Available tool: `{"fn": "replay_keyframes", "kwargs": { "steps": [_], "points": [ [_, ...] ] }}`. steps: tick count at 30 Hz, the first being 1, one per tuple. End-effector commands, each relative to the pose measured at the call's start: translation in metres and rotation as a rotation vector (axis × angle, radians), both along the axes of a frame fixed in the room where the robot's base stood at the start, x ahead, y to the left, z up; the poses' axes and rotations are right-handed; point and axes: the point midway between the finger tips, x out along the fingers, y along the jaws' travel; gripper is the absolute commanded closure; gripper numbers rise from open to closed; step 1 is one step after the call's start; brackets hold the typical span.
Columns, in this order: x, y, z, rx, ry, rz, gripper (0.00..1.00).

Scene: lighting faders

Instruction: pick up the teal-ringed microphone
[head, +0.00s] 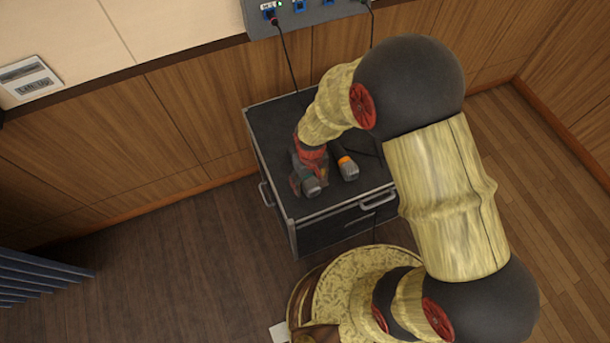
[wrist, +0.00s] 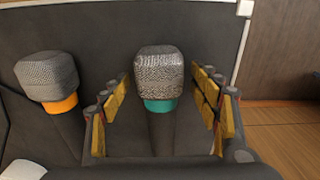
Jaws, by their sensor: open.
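The teal-ringed microphone has a grey mesh head (wrist: 159,72) above a teal ring and a dark body. In the wrist view it is between the two fingers of my gripper (wrist: 161,90), with a gap on each side. My gripper is open and holds nothing. In the head view my gripper (head: 310,172) is low over the black case, around a grey microphone head (head: 311,187). Its ring is hidden there. The lower part of its body is hard to make out in the wrist view.
An orange-ringed microphone (wrist: 48,78) lies close by, left of the teal-ringed one in the wrist view and right of my gripper in the head view (head: 347,168). The black case (head: 265,125) stands against a wood-panelled wall. Cables hang from a wall panel (head: 310,12) behind.

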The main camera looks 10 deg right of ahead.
Motion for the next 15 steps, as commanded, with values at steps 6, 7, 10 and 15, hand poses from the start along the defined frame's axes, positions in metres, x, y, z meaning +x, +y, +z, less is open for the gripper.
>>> {"fn": "replay_keyframes", "kwargs": {
  "steps": [6, 7, 10, 15],
  "points": [
    [0.0003, 0.0001, 0.0014, 0.0, -0.001, 0.0, 0.43],
    [0.0002, 0.0001, 0.0014, 0.0, 0.0, 0.0, 0.45],
    [0.0002, 0.0001, 0.0014, 0.0, 0.0, 0.0, 0.5],
    [0.0002, 0.0001, 0.0014, 0.0, 0.0, 0.0, 0.6]
  ]
}}
